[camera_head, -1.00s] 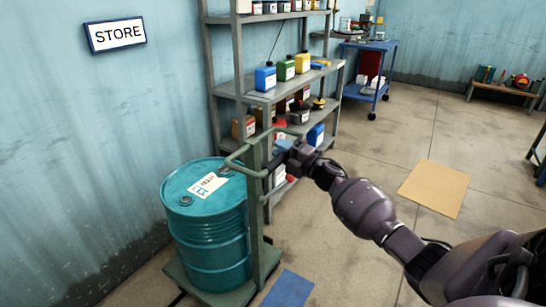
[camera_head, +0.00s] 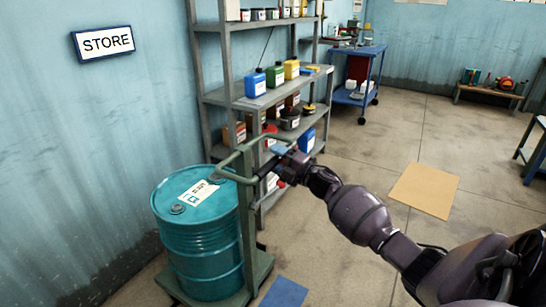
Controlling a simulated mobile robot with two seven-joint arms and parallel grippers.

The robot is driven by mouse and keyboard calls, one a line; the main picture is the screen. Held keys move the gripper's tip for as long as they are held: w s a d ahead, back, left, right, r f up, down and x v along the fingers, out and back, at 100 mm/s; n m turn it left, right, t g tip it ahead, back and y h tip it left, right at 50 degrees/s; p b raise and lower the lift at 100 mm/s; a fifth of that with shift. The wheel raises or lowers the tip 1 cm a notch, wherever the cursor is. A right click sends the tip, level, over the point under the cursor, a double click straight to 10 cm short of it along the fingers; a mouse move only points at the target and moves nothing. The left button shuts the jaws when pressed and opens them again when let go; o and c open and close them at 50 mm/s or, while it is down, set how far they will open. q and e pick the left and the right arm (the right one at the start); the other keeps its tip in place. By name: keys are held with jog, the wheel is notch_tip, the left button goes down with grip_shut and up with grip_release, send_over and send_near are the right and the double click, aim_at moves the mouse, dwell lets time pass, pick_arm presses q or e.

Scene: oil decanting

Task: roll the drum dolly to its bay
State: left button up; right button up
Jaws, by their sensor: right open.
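A teal drum (camera_head: 203,245) with a white label on its lid stands upright on a green dolly (camera_head: 262,266) near the left wall. The dolly has an upright post and a green handle (camera_head: 226,174) at the top. My right gripper (camera_head: 273,170) is at the handle, beside the post, with its jaws open; I cannot tell whether it touches the bar. My left gripper is out of view. A STORE sign (camera_head: 103,43) hangs on the wall above the drum. A blue floor patch (camera_head: 284,293) lies just right of the dolly.
A grey shelf rack (camera_head: 232,98) with bottles and cans stands close behind the drum. A blue cart (camera_head: 358,88) and a low bench (camera_head: 488,92) stand further back. A tan floor patch (camera_head: 424,190) lies on open concrete at the right. A table edge shows at far right.

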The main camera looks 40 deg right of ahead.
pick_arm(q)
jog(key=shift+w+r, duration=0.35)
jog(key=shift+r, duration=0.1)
pick_arm(e)
jog(key=v, duration=0.9)
jog(key=shift+s, duration=0.4)
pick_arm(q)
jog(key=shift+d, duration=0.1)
pick_arm(e)
jog(key=shift+d+f, duration=0.1)
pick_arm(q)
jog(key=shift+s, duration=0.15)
